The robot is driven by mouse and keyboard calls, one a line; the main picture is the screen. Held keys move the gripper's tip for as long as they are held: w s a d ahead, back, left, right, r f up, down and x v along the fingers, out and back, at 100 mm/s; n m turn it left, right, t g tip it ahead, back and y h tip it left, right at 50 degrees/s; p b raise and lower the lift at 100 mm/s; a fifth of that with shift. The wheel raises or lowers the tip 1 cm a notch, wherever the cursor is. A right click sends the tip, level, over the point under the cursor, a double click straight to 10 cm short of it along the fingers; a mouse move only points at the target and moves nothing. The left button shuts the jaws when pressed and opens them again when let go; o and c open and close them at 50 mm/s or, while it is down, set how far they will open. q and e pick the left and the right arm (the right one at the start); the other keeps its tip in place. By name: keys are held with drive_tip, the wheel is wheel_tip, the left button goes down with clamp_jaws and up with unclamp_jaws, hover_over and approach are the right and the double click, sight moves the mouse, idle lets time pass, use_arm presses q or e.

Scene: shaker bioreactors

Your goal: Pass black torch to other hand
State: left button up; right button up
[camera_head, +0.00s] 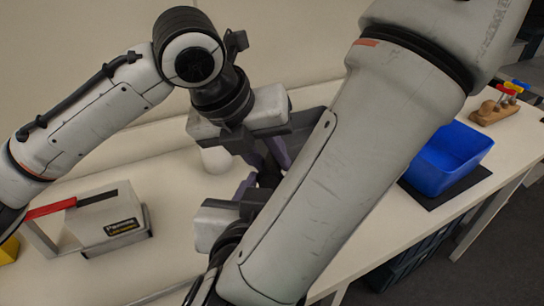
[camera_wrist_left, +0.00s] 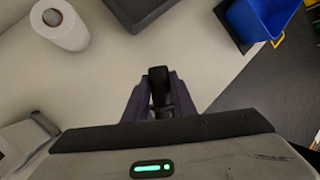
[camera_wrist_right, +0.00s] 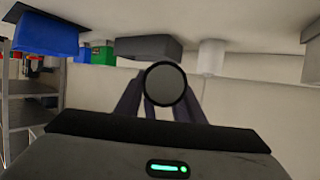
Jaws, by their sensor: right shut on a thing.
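The black torch (camera_head: 268,179) is between my two grippers, partly hidden in the head view by my right arm. My right gripper (camera_head: 252,192) is shut on it. In the right wrist view the torch's round grey end with a black rim (camera_wrist_right: 166,84) faces the camera between the fingers. My left gripper (camera_head: 265,158) is at the torch from the far side, its purple fingers apart. In the left wrist view the torch (camera_wrist_left: 160,88) lies between the left fingers (camera_wrist_left: 159,98); whether they touch it is hard to see.
A blue bin (camera_head: 447,160) stands on a dark mat at the right. A wooden block with coloured-handled tools (camera_head: 494,112) is behind it. A white roll (camera_wrist_left: 61,24) stands near the grippers.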

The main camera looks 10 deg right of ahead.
drive_tip(key=o, duration=1.2)
drive_tip(key=shift+a, duration=0.2)
drive_tip(key=shift+c, duration=0.2)
drive_tip(key=shift+s, duration=0.1)
